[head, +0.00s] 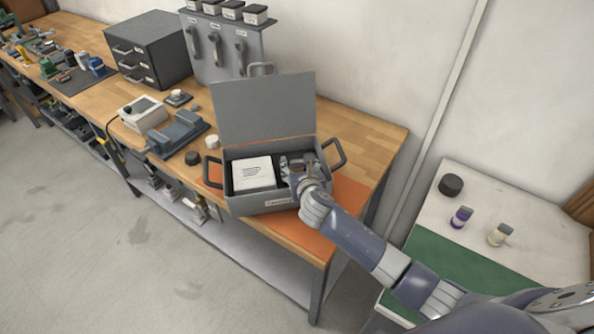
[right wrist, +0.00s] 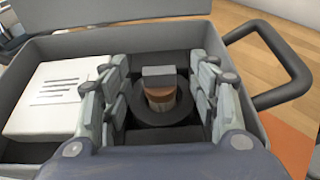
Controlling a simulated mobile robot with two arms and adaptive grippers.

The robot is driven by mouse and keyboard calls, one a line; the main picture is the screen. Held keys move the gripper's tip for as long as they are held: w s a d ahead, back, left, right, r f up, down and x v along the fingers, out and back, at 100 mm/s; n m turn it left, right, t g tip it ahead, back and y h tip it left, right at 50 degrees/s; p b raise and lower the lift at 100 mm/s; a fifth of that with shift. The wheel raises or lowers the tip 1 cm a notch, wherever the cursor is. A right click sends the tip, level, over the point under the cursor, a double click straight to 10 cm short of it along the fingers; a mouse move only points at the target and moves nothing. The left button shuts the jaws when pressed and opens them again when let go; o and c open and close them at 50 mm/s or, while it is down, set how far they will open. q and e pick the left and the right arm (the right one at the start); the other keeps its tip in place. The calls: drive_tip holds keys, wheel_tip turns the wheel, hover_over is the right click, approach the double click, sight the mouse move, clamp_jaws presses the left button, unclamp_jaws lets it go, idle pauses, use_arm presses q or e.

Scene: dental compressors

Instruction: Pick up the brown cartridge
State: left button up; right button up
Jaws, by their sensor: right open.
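The brown cartridge (right wrist: 160,97) shows in the right wrist view, upright in a dark round recess inside the grey case, with a grey block-shaped top. The open case (head: 262,205) stands on the wooden bench with its lid up. My right gripper (right wrist: 160,88) reaches down into the case's right part, its fingers apart on either side of the cartridge. I see no contact. In the head view my right gripper (head: 304,170) hides the cartridge. My left gripper is not in view.
A white labelled box (head: 253,173) fills the case's left part. The case's side handles (head: 335,155) stick out. A vise (head: 178,134) and a black puck (head: 193,158) stand left of it. A side table (head: 470,190) at right holds a purple-banded cartridge (head: 461,218) and a pale one (head: 500,235).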

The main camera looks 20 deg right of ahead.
sight(297, 162)
drive_tip(key=shift+x, duration=1.6)
drive_tip(key=shift+c, duration=0.3)
drive_tip(key=shift+a, duration=0.1)
drive_tip(key=c, duration=1.1)
